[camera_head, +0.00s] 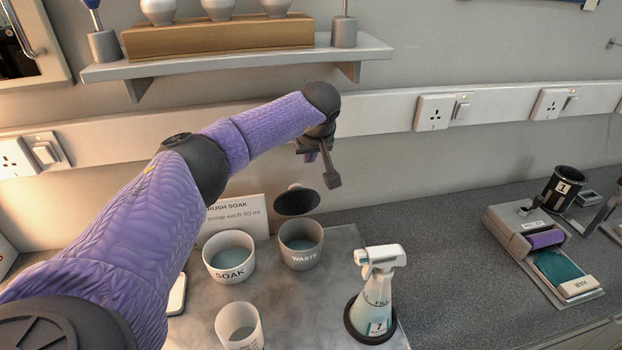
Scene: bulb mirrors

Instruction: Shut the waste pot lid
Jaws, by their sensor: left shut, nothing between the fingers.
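The grey waste pot (300,258), labelled WASTE, stands upright on a pale mat. Its dark round lid (297,201) is open and stands raised behind the pot's rim, leaving the mouth uncovered. A small light knob shows at the lid's upper edge. My left gripper (333,181) is shut and empty. It hangs above and slightly right of the lid in the picture, with a visible gap between them. My right gripper is not in view.
The white SOAK pot (229,270) stands left of the waste pot, with a sign (240,216) behind. A spray bottle (378,290) stands to the right, and a white cup (240,328) in front. A shelf (235,62) hangs above.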

